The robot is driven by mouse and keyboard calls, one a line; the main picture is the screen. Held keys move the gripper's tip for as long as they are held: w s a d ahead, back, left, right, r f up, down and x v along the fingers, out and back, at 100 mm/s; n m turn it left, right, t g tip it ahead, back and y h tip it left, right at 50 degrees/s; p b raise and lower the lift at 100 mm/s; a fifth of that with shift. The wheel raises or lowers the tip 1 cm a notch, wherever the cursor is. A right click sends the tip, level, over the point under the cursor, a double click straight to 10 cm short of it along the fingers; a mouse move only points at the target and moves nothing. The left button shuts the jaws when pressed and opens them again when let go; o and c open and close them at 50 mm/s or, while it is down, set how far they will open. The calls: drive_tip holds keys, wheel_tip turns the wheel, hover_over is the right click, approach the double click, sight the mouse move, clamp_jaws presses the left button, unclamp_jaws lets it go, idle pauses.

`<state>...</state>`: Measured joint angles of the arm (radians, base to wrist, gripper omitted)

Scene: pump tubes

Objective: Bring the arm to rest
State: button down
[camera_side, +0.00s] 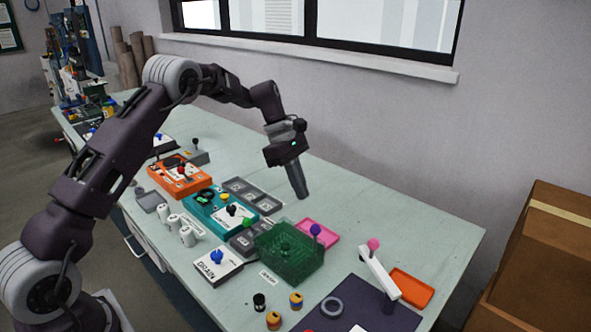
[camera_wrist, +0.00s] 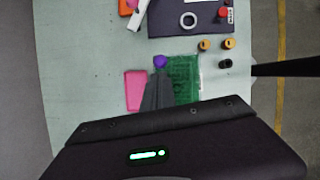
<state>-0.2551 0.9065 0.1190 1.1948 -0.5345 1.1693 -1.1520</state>
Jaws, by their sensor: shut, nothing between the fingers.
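My gripper (camera_side: 302,194) points down above the pale green table (camera_side: 412,226), behind the green crate (camera_side: 290,262) and the grey trays (camera_side: 246,189). Its fingers are together with nothing between them. It looks clear of the objects, but its exact height above the table is hard to tell. In the wrist view my gripper (camera_wrist: 159,76) shows as shut grey fingers in front of part of the green crate (camera_wrist: 186,82), just below the purple knob (camera_wrist: 160,61) and right of the pink tray (camera_wrist: 136,91).
A white lever with a pink knob (camera_side: 374,244) stands at the right by an orange tray (camera_side: 411,288) and a dark mat (camera_side: 366,312). A teal device (camera_side: 213,212), an orange device (camera_side: 174,172) and a white drain box (camera_side: 217,267) fill the left. The back right is bare.

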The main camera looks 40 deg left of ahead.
drive_tip(key=s+r+m, duration=0.3)
drive_tip(key=s+r, duration=0.2)
drive_tip(key=r, duration=0.8)
drive_tip(key=s+d+r+m+t+y, duration=0.2)
drive_tip(key=s+d+r+m, duration=0.35)
drive_tip(key=s, duration=0.55)
drive_tip(key=s+d+f+m+t+y, duration=0.1)
drive_tip(key=s+m, duration=0.4)
drive_tip(key=s, duration=0.5)
drive_tip(key=s+d+f+m+t+y, duration=0.1)
drive_tip(key=s+f+m, duration=0.1)
drive_tip(key=s+m, duration=0.4)
drive_tip(key=s, duration=0.5)
drive_tip(key=shift+s+f+t+y, duration=0.15)
drive_tip(key=shift+s+t+y, duration=0.15)
drive_tip(key=shift+t, duration=0.1)
drive_tip(key=shift+w, duration=0.1)
